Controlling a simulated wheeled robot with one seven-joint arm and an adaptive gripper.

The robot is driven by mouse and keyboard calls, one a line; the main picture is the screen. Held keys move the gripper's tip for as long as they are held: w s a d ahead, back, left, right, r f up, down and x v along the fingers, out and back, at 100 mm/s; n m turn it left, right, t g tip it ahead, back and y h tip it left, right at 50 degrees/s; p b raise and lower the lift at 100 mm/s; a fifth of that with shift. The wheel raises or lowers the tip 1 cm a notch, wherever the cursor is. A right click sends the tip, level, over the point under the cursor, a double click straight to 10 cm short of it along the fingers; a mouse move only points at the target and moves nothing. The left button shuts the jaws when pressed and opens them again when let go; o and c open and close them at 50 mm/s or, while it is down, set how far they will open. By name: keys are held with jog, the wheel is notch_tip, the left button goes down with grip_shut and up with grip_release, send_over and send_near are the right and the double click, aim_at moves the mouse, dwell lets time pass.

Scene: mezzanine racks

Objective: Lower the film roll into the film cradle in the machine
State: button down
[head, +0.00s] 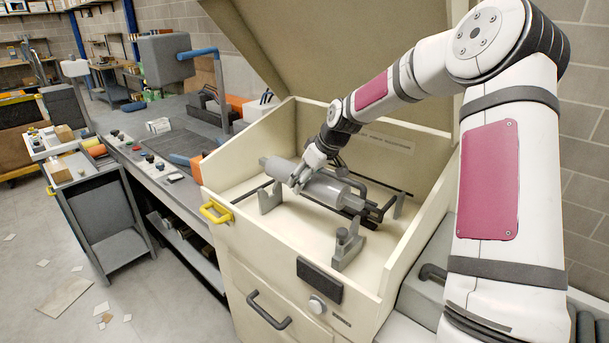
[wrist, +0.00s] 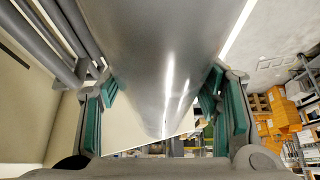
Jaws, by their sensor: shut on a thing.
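The film roll (head: 327,191) is a pale grey cylinder inside the open cream machine (head: 240,246) in the head view. My gripper (head: 302,180) is shut on it near its left part. In the wrist view the roll (wrist: 165,60) fills the middle, between the green pads of my gripper (wrist: 163,105). The film cradle has grey upright supports, one at the left (head: 270,198) and one at the front right (head: 347,247), with dark rods between. The roll lies above the cradle, roughly along its length. I cannot tell whether the roll touches the supports.
The machine's lid (head: 330,50) stands open behind the arm. The machine's walls surround the cradle, with a yellow handle (head: 216,211) at the left. A grey workbench (head: 150,165) and a grey cart (head: 95,200) stand to the left. Scraps lie on the floor.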

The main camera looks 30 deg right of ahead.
aim_at(322, 187)
jog(key=shift+w+f+b, duration=0.1)
jog(key=shift+f+b, duration=0.9)
jog(key=shift+f, duration=3.8)
jog(key=shift+f, duration=0.5)
jog(key=shift+c, duration=2.3)
grip_release()
jog(key=shift+f, duration=0.1)
jog(key=v, duration=1.2)
